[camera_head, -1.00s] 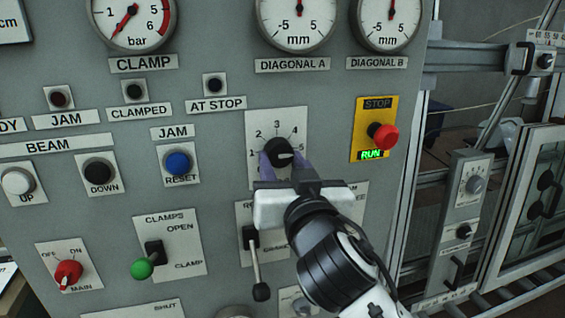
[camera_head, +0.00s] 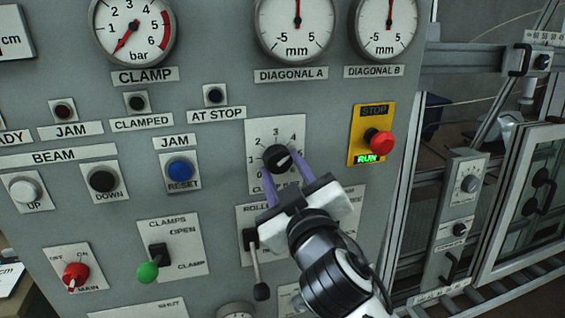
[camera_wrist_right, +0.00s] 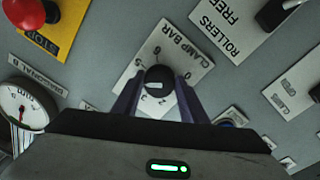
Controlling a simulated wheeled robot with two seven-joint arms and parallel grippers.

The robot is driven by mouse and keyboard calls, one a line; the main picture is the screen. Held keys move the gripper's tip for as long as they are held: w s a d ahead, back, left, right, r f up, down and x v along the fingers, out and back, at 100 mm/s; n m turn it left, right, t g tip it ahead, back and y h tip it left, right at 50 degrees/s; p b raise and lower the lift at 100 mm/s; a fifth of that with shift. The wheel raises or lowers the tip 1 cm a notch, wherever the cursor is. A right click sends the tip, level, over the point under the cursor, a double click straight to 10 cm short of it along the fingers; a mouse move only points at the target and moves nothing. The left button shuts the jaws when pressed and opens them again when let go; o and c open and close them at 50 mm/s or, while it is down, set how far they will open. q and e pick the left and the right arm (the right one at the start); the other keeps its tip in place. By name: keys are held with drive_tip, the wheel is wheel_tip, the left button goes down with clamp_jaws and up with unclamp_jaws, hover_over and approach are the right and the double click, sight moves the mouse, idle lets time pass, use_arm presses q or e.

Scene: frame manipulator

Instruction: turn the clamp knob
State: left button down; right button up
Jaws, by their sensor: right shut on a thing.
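The clamp knob (camera_head: 275,157) is a round black knob with a white mark, on a white plate numbered around it. In the right wrist view the knob (camera_wrist_right: 157,82) sits between my two purple fingers, and its plate reads CLAMP BAR. My right gripper (camera_head: 284,166) reaches up from the lower right and is shut on the knob, tilted in the head view. It also shows in the right wrist view (camera_wrist_right: 157,97). The clamp gauge (camera_head: 133,27) needle points to the lower left, at the low end. My left gripper is not in view.
A red stop button (camera_head: 381,142) on a yellow plate is right of the knob, with RUN lit green. A rollers lever (camera_head: 255,265) hangs below the knob, close to my gripper. A blue reset button (camera_head: 180,170) and a green-tipped clamps lever (camera_head: 148,272) are to the left.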

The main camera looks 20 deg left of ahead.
drive_tip(key=n, duration=0.3)
drive_tip(key=shift+d+r+n, duration=0.1)
drive_tip(key=shift+n, duration=0.3)
drive_tip(key=n, duration=0.5)
drive_tip(key=shift+w+r+n+y, duration=0.1)
drive_tip(key=shift+n+y, duration=0.2)
drive_tip(key=shift+n, duration=0.1)
drive_tip(key=n, duration=0.5)
drive_tip(key=shift+d+r+n, duration=0.1)
drive_tip(key=shift+r+n, duration=0.05)
drive_tip(key=shift+n, duration=0.25)
drive_tip(key=n, duration=0.4)
drive_tip(key=shift+r+n+g, duration=0.1)
drive_tip(key=shift+n+g, duration=0.2)
drive_tip(key=shift+g, duration=0.1)
drive_tip(key=n, duration=0.4)
drive_tip(key=shift+r+n+y, duration=0.1)
drive_tip(key=shift+n+y, duration=0.2)
drive_tip(key=n, duration=0.5)
drive_tip(key=shift+a+n, duration=0.2)
drive_tip(key=shift+n, duration=0.1)
drive_tip(key=n, duration=0.4)
drive_tip(key=shift+a+g, duration=0.1)
drive_tip(key=shift+g, duration=0.2)
drive_tip(key=shift+s+n, duration=0.2)
drive_tip(key=shift+n, duration=1.9)
